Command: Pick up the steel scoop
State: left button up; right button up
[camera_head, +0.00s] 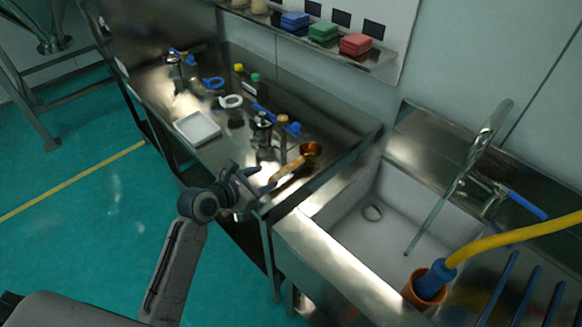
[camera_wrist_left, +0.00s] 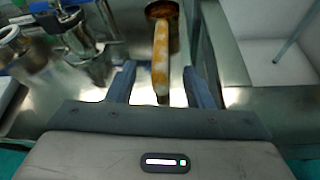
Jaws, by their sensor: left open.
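The steel scoop (camera_head: 292,165) lies on the steel bench near its front right end, with amber-brown tints on its handle and round bowl. Its bowl points toward the back of the bench. In the left wrist view the scoop's handle (camera_wrist_left: 161,55) runs away from me, its near end between the two fingers. My left gripper (camera_head: 258,180) is open at the bench's front edge, just short of the handle. In the left wrist view, the fingers of my left gripper (camera_wrist_left: 161,88) show a gap on each side of the handle. My right gripper is not in view.
Metal clamp-like fittings (camera_head: 262,135) stand left of the scoop. A white tray (camera_head: 181,137) lies further left. A sink (camera_head: 345,262) with a tap (camera_head: 466,165) is on the right. Coloured sponges (camera_head: 325,32) sit on a shelf above the bench.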

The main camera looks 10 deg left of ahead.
aim_at(283, 171)
pick_arm(q)
jog(key=x, duration=0.3)
jog(key=shift+w+d, duration=0.15)
jog(key=shift+w+d+f+p, duration=0.3)
jog(key=shift+w+p, duration=0.2)
jog(key=shift+w, duration=0.1)
jog(key=x, duration=0.4)
jog(key=shift+p, duration=0.4)
jog(key=shift+s, duration=0.15)
jog(key=c, duration=0.5)
grip_shut()
